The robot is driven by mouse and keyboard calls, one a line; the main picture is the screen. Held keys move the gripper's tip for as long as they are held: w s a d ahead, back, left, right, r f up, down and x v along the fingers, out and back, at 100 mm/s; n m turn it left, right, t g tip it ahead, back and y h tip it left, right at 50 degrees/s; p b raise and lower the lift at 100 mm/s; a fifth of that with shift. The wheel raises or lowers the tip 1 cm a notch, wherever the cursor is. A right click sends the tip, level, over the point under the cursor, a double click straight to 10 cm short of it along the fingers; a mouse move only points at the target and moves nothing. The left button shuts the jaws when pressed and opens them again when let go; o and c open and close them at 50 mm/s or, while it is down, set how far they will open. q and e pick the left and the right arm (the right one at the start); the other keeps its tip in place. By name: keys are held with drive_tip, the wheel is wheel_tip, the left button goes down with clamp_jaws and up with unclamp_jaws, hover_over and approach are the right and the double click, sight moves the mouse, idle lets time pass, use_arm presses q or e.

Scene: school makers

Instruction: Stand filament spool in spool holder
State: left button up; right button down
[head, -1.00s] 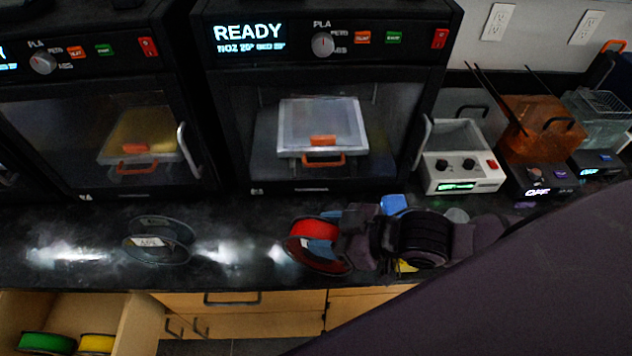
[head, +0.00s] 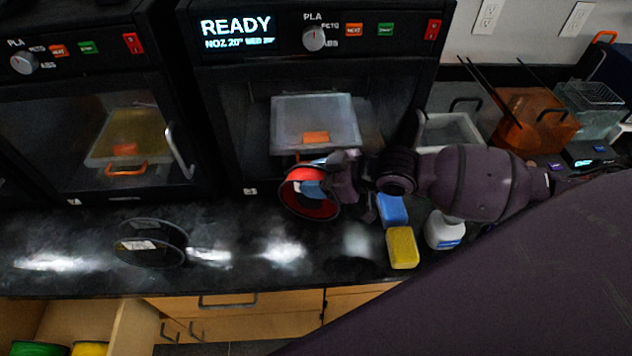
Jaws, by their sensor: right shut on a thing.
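A red filament spool (head: 320,208) with dark rims is held by my right gripper (head: 318,186), above the black counter in front of the right-hand printer. The gripper is shut on the spool and its arm comes in from the right. The spool stands roughly on edge, tilted. To its left, on the counter, is a black holder-like object (head: 150,243) made of dark round rims with a white label; I take it for the spool holder, but its inner shape is hard to tell. The spool is apart from it. My left gripper is not in view.
A blue sponge (head: 392,210), a yellow sponge (head: 402,248) and a white bottle (head: 444,230) stand right of the spool. Two printers stand behind, the right one showing READY (head: 236,27). An open drawer (head: 128,330) with green and yellow spools is below left. The counter between spool and holder is clear.

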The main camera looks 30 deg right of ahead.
drive_tip(key=shift+f, duration=0.75)
drive_tip(key=shift+f, duration=0.15)
drive_tip(key=c, duration=0.5)
unclamp_jaws()
